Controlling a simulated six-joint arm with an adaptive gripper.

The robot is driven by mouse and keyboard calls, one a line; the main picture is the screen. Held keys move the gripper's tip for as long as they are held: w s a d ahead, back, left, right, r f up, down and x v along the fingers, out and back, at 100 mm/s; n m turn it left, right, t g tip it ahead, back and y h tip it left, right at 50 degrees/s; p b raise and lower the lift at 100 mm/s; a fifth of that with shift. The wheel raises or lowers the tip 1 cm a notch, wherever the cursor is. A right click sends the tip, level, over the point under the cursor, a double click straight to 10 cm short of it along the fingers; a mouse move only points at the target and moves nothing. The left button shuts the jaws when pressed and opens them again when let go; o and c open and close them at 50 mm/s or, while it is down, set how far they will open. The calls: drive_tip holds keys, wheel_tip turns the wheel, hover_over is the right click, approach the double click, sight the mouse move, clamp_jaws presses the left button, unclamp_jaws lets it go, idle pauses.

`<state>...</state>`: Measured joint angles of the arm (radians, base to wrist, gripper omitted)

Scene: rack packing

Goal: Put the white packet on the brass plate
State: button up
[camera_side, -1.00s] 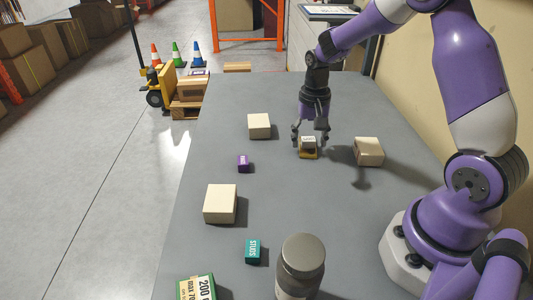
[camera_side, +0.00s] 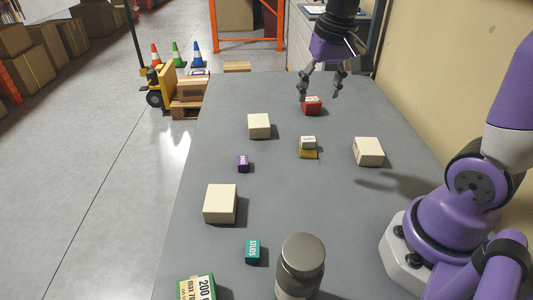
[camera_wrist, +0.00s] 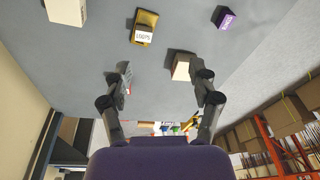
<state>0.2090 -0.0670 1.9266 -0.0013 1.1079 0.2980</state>
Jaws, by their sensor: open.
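The white packet (camera_side: 308,141) rests on the brass plate (camera_side: 308,154) near the middle of the table, covering most of it in the side view. In the wrist view the white packet (camera_wrist: 143,36) lies towards one end of the brass plate (camera_wrist: 147,18). My gripper (camera_side: 319,97) is up at the far end of the table, apart from both, with its fingers spread above a red box (camera_side: 312,107). It also shows in the wrist view (camera_wrist: 165,82), open, with nothing between the fingers.
Cream boxes stand left (camera_side: 259,126) and right (camera_side: 369,151) of the plate, another (camera_side: 220,203) nearer. A purple box (camera_side: 243,163), a teal box (camera_side: 253,250), a green-and-cream box (camera_side: 197,288) and a grey canister (camera_side: 301,265) are also on the table (camera_side: 330,215).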

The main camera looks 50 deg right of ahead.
drive_tip(key=s+a+n+t, duration=0.3)
drive_tip(key=s+a+n, duration=0.2)
drive_tip(key=s, duration=0.3)
drive_tip(key=shift+a+n+t, duration=0.3)
drive_tip(key=shift+a+n, duration=0.1)
drive_tip(key=shift+a, duration=0.1)
